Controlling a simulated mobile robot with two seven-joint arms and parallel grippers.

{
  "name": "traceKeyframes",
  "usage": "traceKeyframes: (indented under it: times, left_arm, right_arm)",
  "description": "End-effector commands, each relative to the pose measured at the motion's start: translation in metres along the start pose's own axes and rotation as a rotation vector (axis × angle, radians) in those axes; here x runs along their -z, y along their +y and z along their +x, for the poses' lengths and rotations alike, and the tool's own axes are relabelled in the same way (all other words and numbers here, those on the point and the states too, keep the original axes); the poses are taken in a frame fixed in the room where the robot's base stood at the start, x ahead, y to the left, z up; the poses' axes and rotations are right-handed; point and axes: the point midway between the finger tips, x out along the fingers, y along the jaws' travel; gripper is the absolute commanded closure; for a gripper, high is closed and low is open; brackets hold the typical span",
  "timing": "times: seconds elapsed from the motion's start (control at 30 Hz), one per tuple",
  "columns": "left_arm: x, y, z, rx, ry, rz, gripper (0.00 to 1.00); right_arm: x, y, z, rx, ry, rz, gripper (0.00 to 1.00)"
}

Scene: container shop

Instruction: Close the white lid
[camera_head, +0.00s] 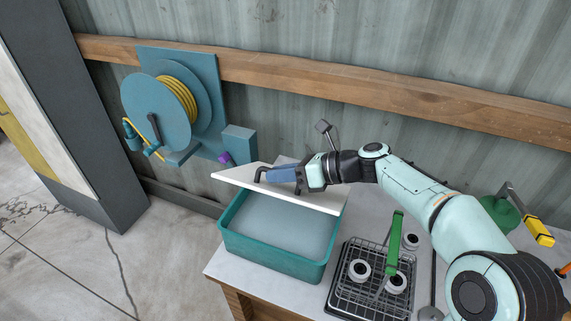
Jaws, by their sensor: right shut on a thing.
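The white lid (235,176) is raised and tilted over the back of a teal box (273,264) on the table. The box's front opening shows a pale grey-white inside. My right gripper (268,175) is at the lid's top side, shut on a dark handle-like part (262,170) there. The gripper and wrist hide part of the lid. My left gripper is not in view.
To the right of the box, a wire rack (352,291) holds several white-and-black round parts and a green-handled tool (395,240). A hose reel (165,112) hangs on the wall at left. A yellow-handled tool (539,232) is at the right.

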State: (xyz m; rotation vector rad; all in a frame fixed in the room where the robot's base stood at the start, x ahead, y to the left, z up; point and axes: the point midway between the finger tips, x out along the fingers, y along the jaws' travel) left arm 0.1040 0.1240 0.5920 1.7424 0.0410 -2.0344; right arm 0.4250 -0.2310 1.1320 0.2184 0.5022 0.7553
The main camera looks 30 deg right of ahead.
Motion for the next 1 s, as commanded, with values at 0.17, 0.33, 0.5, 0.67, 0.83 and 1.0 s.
traceKeyframes:
  times: [0.17, 0.33, 0.5, 0.67, 0.83, 1.0]
  left_arm:
    - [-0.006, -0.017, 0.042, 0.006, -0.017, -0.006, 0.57]
    - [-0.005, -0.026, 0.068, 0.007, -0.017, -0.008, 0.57]
    - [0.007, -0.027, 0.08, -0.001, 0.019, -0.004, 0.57]
    - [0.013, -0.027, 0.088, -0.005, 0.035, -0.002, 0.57]
    - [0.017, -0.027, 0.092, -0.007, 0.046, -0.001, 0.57]
    - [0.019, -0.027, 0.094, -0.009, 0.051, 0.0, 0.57]
  right_arm:
    - [0.041, 0.006, 0.016, 0.055, 0.001, -0.155, 1.0]
    - [0.07, 0.011, 0.029, 0.108, 0.0, -0.29, 1.0]
    - [0.094, 0.011, 0.039, 0.117, -0.001, -0.305, 1.0]
    - [0.11, 0.009, 0.046, 0.117, 0.0, -0.303, 1.0]
    - [0.12, 0.008, 0.05, 0.118, -0.001, -0.302, 1.0]
    - [0.124, 0.007, 0.051, 0.118, 0.0, -0.301, 1.0]
